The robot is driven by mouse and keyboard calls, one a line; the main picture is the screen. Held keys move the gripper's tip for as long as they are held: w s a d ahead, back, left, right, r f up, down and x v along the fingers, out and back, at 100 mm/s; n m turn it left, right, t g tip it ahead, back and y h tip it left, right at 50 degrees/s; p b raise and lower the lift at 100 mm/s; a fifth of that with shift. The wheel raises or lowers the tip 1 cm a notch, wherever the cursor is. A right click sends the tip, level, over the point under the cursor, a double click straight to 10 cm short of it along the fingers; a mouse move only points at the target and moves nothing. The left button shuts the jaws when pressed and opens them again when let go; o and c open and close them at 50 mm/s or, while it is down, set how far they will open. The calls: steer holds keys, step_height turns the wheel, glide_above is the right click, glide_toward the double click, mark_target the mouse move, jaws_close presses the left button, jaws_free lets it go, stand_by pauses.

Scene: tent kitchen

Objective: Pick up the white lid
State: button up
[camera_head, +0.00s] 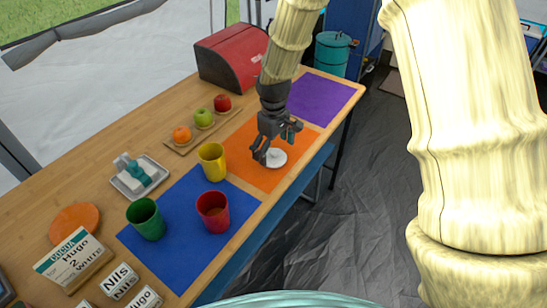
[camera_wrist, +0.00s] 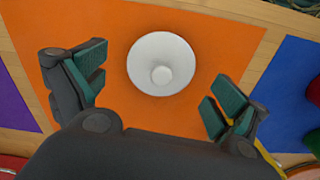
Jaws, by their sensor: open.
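The white lid (camera_head: 275,158) is a small round disc lying on the orange mat (camera_head: 250,172) near the table's front edge. In the wrist view the white lid (camera_wrist: 161,64) shows as a full circle with a round knob at its middle. My gripper (camera_head: 270,152) is just above and beside the lid in the head view. In the wrist view the two green-padded fingers of my gripper (camera_wrist: 158,92) are spread wide, one on each side of the lid. Nothing is between them in their grip. I cannot tell the exact height above the lid.
A yellow mug (camera_head: 212,162), a red cup (camera_head: 213,212) and a green cup (camera_head: 146,219) stand left of the lid. A board with fruit (camera_head: 182,145) and a red bread box (camera_head: 231,58) are behind. The purple mat (camera_head: 318,99) is bare.

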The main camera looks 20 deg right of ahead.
steer(key=shift+f, duration=0.7)
steer(key=shift+s, duration=0.1)
steer(key=c, duration=1.2)
steer(key=shift+c, duration=0.2)
